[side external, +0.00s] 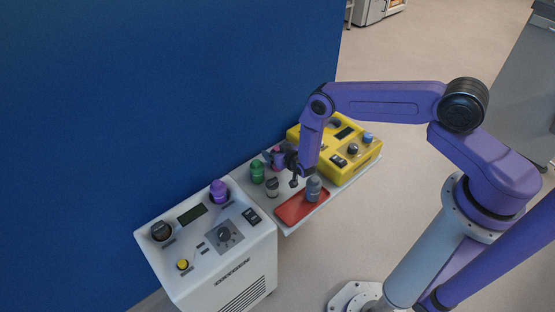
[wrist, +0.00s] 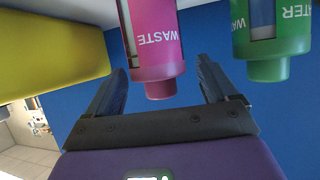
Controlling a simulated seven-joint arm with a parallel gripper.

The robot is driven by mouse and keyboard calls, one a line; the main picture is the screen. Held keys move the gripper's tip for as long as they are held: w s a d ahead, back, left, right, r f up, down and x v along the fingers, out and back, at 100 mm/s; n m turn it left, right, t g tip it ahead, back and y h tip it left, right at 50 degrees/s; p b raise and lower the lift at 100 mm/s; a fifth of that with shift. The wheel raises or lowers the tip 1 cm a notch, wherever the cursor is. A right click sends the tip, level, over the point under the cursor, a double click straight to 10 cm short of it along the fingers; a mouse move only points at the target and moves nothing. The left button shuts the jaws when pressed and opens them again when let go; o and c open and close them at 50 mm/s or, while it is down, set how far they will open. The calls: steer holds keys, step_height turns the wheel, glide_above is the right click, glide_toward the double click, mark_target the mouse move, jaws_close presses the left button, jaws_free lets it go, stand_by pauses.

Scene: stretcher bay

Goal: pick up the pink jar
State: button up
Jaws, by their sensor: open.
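The pink jar (wrist: 157,50), labelled WASTE, appears upside down at the top middle of the wrist view. Its near end shows between the two fingers of my gripper (wrist: 160,72), with a gap on each side. The fingers are open and hold nothing. In the side view the pink jar (side external: 268,154) stands at the back of the white shelf (side external: 334,190), close to the blue wall. My gripper (side external: 284,160) is right beside it and partly hides it.
A green jar (wrist: 271,40), labelled WATER, stands close beside the pink one. A grey jar (side external: 272,187) stands in front. A grey-blue bottle (side external: 313,187) is on a red tray (side external: 294,213). A yellow device (side external: 362,157) and a white machine (side external: 190,268) flank them.

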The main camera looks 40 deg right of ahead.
steer(key=c, duration=1.1)
steer(key=shift+r, duration=0.2)
